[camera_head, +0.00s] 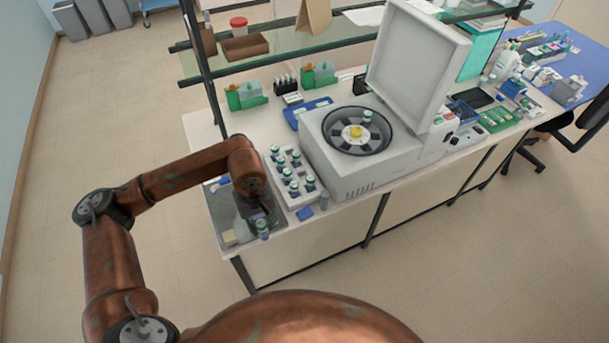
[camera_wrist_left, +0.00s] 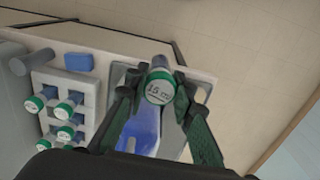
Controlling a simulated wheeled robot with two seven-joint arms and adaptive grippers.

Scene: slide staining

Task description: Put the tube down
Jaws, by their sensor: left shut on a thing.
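My left gripper (camera_wrist_left: 156,98) is shut on a tube (camera_wrist_left: 159,90) with a green-rimmed white cap marked "15 m". In the head view the left gripper (camera_head: 262,220) is over the grey tray (camera_head: 222,212) at the bench's left end, and the held tube (camera_head: 263,229) shows at its fingertips. I cannot tell whether the tube's bottom touches anything. A white rack (camera_head: 303,201) with several similar capped tubes stands just right of the tray. It also shows at the left of the wrist view (camera_wrist_left: 91,92). My right gripper is not in view.
A centrifuge (camera_head: 345,170) with its lid (camera_head: 415,65) raised stands right of the rack, with a tube in its rotor. A small blue block (camera_head: 305,213) lies near the bench's front edge. A glass shelf (camera_head: 285,55) runs above the back.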

